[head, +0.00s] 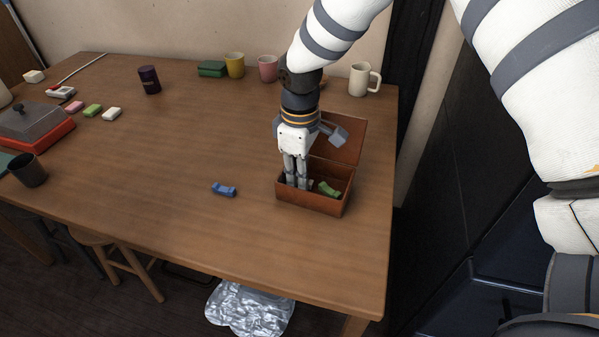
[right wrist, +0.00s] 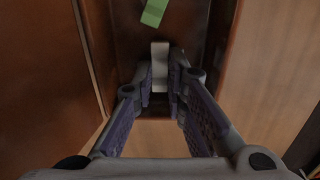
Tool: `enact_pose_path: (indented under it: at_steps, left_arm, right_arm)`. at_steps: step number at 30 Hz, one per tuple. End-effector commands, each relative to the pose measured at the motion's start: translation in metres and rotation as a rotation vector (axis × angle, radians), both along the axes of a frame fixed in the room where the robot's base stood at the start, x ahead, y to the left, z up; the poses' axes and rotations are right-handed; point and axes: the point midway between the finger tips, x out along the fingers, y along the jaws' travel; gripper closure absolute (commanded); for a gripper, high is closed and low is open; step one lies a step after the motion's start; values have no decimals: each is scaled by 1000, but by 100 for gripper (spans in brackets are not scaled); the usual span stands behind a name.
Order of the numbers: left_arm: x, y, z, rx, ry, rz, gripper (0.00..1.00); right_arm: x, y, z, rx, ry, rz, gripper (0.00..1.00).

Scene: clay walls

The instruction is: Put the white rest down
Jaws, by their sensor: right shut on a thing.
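The white rest (right wrist: 159,66) shows between my right fingertips in the right wrist view, and the fingers are shut on it. My right gripper (head: 298,184) points down into the open reddish-brown box (head: 308,203) at the table's right side. In the head view the fingers mostly hide the white rest. A green rest (head: 330,189) lies in the same box, to the right of the fingers, and shows at the top of the wrist view (right wrist: 154,12). A blue rest (head: 224,189) lies on the table left of the box. My left gripper is not in view.
The box lid (head: 343,139) stands open behind the box. A dark cup (head: 149,80) is farther left. The table's middle is clear.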

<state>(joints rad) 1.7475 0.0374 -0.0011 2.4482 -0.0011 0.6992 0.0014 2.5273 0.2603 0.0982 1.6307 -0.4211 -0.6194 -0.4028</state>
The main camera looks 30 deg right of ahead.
Motion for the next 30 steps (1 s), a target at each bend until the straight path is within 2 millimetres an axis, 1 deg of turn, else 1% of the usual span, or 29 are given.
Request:
enact_pose_path:
  at_steps: [2, 3, 5, 6, 14, 16, 17, 20, 21, 24, 27, 30]
  left_arm:
    - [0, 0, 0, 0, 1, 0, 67]
    - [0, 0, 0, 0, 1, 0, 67]
    - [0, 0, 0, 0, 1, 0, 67]
    - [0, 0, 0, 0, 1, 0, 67]
    - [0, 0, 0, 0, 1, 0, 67]
    - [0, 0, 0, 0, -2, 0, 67]
    - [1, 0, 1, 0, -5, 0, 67]
    - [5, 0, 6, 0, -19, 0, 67]
    - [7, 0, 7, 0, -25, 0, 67]
    - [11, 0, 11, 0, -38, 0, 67]
    - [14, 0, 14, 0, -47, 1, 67]
    - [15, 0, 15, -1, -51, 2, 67]
  right_arm:
    - [0, 0, -3, 0, 1, 0, 100]
    - [0, 0, -4, 0, 1, 0, 85]
    - [0, 0, -3, -1, 1, 0, 71]
    - [0, 0, -3, -1, 1, 0, 67]
    - [0, 0, -3, -1, 1, 0, 67]
    - [0, 0, 3, 0, -1, 0, 67]
    - [0, 0, 8, 0, -2, 0, 67]
    - [1, 0, 34, -1, -8, 1, 67]
    - [1, 0, 47, 0, -10, 1, 67]
    - [1, 0, 75, 0, -9, 0, 67]
    - [0, 1, 98, 0, -7, 0, 67]
    - [0, 1, 113, -1, -3, 0, 67]
